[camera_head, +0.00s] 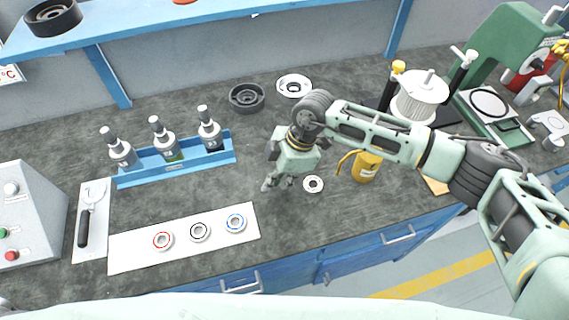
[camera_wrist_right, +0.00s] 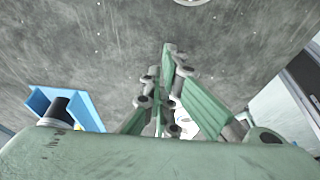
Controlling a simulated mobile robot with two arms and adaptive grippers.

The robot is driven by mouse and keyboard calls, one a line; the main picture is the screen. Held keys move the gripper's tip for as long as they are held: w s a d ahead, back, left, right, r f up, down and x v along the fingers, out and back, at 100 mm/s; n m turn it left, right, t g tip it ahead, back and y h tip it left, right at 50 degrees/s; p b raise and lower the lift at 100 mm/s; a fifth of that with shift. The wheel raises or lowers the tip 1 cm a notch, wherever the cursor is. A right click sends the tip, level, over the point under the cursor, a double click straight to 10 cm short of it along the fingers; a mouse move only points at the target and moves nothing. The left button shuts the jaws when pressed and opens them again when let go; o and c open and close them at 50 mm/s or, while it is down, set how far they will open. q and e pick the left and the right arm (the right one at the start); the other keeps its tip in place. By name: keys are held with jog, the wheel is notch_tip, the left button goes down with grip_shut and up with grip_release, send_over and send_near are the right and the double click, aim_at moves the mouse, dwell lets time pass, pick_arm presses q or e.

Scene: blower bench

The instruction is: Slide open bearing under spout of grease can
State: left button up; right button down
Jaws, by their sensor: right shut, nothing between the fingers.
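The open bearing (camera_head: 313,184) lies flat on the dark bench, a pale ring with a dark centre. The yellow grease can (camera_head: 366,167) stands to its right, and its curved spout (camera_head: 345,160) points left toward the bearing. The bearing is left of and below the spout tip in the head view, apart from the can. My right gripper (camera_head: 276,185) is shut and empty, pointing down close to the bearing's left side. It also shows shut in the right wrist view (camera_wrist_right: 166,75). Whether it touches the bearing cannot be told. My left gripper is not in view.
A white strip (camera_head: 130,250) holds bearings with red, black and blue rings. A blue rack (camera_head: 175,172) with several bottles stands behind it. A dark round part (camera_head: 247,97) and a white flanged part (camera_head: 294,86) lie at the back. A green press (camera_head: 515,60) stands at right.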

aim_at(307, 181)
jog(key=d, duration=0.1)
jog(key=d+p, duration=0.1)
jog(key=d, duration=0.1)
jog(key=shift+w+f, duration=0.1)
jog(key=shift+w, duration=0.3)
jog(key=shift+w+d, duration=0.1)
jog(key=shift+d, duration=0.2)
jog(key=shift+d+f, duration=0.1)
jog(key=d, duration=0.1)
jog(key=w+d, duration=0.1)
jog(key=d, duration=0.1)
jog(key=d+p, duration=0.1)
jog(key=d, duration=0.1)
jog(key=shift+w, duration=0.3)
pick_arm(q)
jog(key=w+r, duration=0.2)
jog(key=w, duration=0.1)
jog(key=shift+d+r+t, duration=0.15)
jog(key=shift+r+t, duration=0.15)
pick_arm(e)
jog(key=shift+w, duration=0.1)
